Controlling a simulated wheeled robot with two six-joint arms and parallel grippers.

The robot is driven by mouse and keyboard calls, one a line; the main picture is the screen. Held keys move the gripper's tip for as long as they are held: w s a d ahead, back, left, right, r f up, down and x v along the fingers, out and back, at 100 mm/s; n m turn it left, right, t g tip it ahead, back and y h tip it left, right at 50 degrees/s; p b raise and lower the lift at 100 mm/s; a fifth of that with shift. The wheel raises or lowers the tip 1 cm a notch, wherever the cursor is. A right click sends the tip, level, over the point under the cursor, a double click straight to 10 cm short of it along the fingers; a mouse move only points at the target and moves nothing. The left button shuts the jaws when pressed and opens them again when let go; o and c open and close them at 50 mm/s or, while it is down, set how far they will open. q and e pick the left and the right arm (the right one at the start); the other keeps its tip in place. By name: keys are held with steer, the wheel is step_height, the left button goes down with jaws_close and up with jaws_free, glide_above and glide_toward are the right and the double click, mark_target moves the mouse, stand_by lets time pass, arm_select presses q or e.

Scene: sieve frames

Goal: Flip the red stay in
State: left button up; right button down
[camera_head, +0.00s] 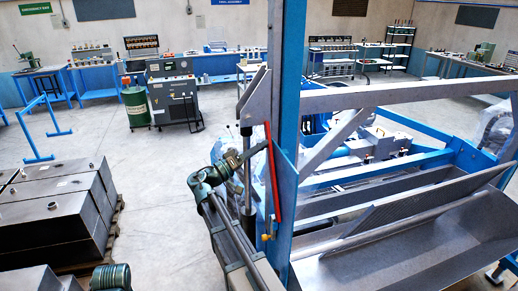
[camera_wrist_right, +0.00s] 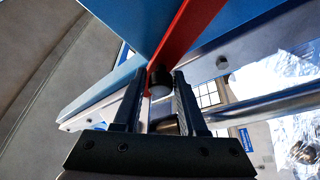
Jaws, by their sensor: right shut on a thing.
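The red stay (camera_head: 274,180) is a long thin red bar. It stands nearly upright along the side of the blue post (camera_head: 289,110) in the head view. My right gripper (camera_head: 264,147) reaches it from the left, at its upper part. In the right wrist view the red stay (camera_wrist_right: 186,32) slants across blue metal. There my right gripper (camera_wrist_right: 161,78) has its two fingers closed around a dark round knob (camera_wrist_right: 159,79) at the stay's edge. The fingers partly hide the knob.
A steel hopper with a sloping grate (camera_head: 425,210) fills the right side, below a grey cross beam (camera_head: 410,95). A grey strut (camera_head: 253,92) and a rod stand close to my right arm. Metal boxes (camera_head: 55,210) lie at the left. The floor between is clear.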

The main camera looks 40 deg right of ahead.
steer(key=shift+w+d, duration=0.1)
steer(key=c, duration=0.7)
jaws_free()
steer(key=shift+f, duration=0.1)
steer(key=shift+c, duration=0.2)
steer(key=shift+o, duration=0.9)
steer(key=shift+w+d, duration=0.15)
steer(key=b+v, duration=0.3)
steer(key=v, duration=1.1)
steer(key=shift+b, duration=0.35)
